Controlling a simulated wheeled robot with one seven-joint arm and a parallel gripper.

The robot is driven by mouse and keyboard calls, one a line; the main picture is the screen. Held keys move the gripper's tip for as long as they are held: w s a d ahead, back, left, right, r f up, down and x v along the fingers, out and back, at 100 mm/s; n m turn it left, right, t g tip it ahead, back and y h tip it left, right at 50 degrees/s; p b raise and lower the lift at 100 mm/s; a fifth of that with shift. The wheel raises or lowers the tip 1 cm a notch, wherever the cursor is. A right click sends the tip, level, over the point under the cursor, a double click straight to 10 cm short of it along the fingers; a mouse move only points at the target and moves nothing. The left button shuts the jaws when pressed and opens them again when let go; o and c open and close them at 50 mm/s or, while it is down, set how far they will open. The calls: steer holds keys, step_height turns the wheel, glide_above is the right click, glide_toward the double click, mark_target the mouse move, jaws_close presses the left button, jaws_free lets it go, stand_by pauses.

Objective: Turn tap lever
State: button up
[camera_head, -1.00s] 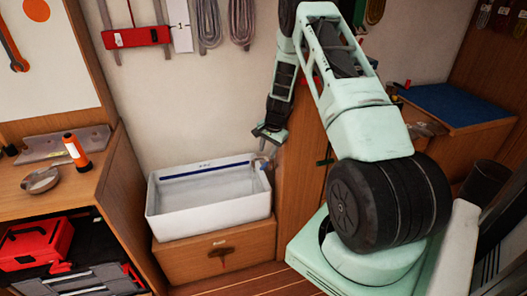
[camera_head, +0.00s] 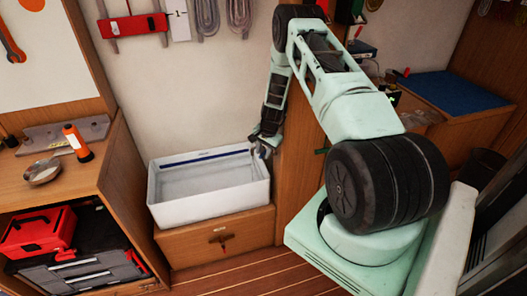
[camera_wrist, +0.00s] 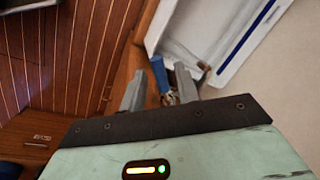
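The white sink basin (camera_head: 208,205) stands on a wooden cabinet against the wall, and its corner shows in the wrist view (camera_wrist: 190,45). The tap is at the basin's right end, mostly hidden by my gripper (camera_head: 264,142) in the head view. In the wrist view, a blue lever (camera_wrist: 159,72) with a small metallic body (camera_wrist: 170,97) below it lies between the two grey fingers of my gripper (camera_wrist: 160,80). The fingers are apart, one on each side of the lever. I cannot tell whether either finger touches it.
A wooden counter with an orange torch (camera_head: 77,141) and a small dish (camera_head: 43,171) stands at left, with a red toolbox (camera_head: 37,232) below. A wooden panel (camera_head: 297,165) rises close to the right of the sink. Coiled lines (camera_head: 239,15) hang above.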

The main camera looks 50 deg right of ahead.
jaws_close()
steer(key=shift+w+d+m+h+b, duration=0.1)
steer(key=shift+w+m+h+b, duration=0.15)
steer(key=shift+w+m+b, duration=0.8)
steer(key=shift+w+d+m+h+b, duration=0.1)
steer(key=shift+w+m+h+b, duration=0.25)
steer(key=shift+m, duration=1.35)
steer(key=shift+w+d+m+h+b, duration=0.1)
steer(key=shift+w+m+h+b, duration=0.1)
steer(key=shift+w+m+b, duration=0.85)
steer(key=shift+s+m+p, duration=0.3)
steer(key=shift+p, duration=0.1)
steer(key=shift+o, duration=1.2)
jaws_free()
